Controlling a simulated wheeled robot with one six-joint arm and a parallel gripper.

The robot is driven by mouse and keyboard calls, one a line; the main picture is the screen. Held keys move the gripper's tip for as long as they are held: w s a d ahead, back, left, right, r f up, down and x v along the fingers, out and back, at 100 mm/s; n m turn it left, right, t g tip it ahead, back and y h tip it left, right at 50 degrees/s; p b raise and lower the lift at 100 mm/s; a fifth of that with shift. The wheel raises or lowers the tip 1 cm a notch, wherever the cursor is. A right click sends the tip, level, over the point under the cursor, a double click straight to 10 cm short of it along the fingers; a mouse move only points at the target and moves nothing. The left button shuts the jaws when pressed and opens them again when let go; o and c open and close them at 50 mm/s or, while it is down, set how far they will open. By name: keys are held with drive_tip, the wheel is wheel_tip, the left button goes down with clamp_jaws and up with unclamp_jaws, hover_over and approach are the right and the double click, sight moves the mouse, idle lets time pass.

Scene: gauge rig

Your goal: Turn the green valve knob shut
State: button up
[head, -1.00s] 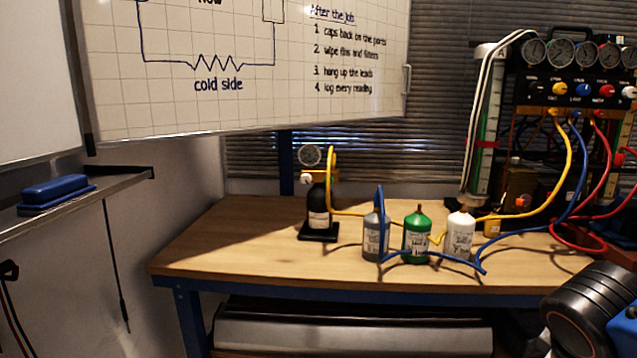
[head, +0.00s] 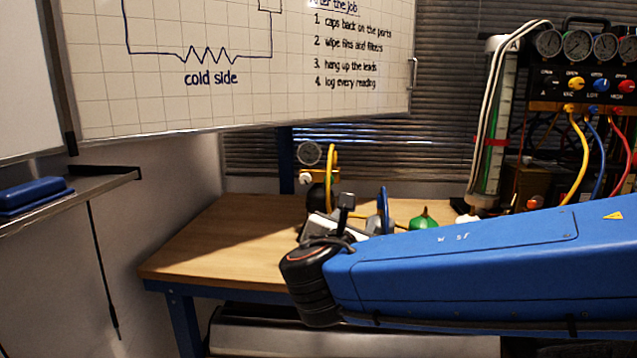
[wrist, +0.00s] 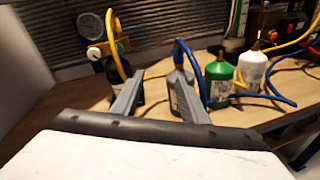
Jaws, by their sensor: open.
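I cannot make out a green valve knob in either view. A green bottle (wrist: 219,82) stands on the bench; only its top (head: 423,221) shows above my arm in the head view. A dark bottle with a round gauge (head: 309,153), a pale knob (head: 305,178) and a yellow hose stands at the bench's left. My gripper (wrist: 158,75) is open, its two grey fingers apart in front of the dark bottle and a grey bottle (wrist: 184,97). No contact can be made out.
A white bottle (wrist: 252,70) stands beside the green one. A gauge panel with yellow, blue and red knobs (head: 601,85) stands at the right, hoses hanging from it. The wooden bench (head: 215,240) is clear at its left. A whiteboard (head: 240,105) hangs behind.

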sight(328, 181)
drive_tip(key=a+r+n+t+y, duration=0.2)
drive_tip(key=a+n, duration=0.1)
drive_tip(key=a, duration=0.5)
drive_tip(key=w, duration=0.5)
drive_tip(key=w+d, duration=0.1)
drive_tip(key=w, duration=1)
drive_tip(key=shift+w+d+r, duration=0.1)
drive_tip(key=shift+w+d, duration=0.1)
drive_tip(key=shift+w, duration=0.2)
clamp_jaws()
